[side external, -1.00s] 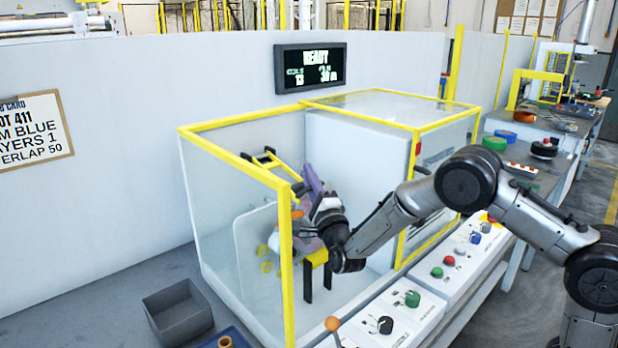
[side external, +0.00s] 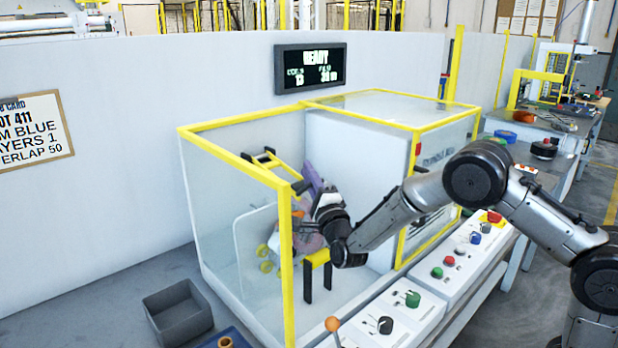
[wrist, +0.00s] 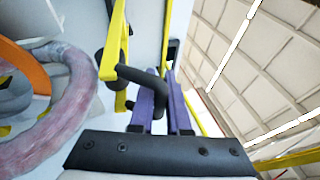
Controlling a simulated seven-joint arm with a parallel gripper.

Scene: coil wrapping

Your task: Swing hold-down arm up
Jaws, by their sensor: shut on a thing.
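The hold-down arm is a yellow bar (wrist: 114,45) with a black bent handle (wrist: 142,78) in the wrist view. My gripper (wrist: 166,98) has two purple fingers, shut on this handle, one on each side of its end. In the side view my gripper (side external: 313,178) is inside the yellow-framed enclosure, beside the yellow and black arm part (side external: 268,160). A pinkish wrapped coil (wrist: 62,105) lies left of the fingers in the wrist view, apart from them. In the side view the coil is largely hidden behind my wrist.
Yellow enclosure posts (side external: 287,265) stand close to my forearm. A control panel (side external: 410,318) with knobs runs along the front. A grey bin (side external: 180,312) sits on the floor at left. The display (side external: 310,68) reads READY.

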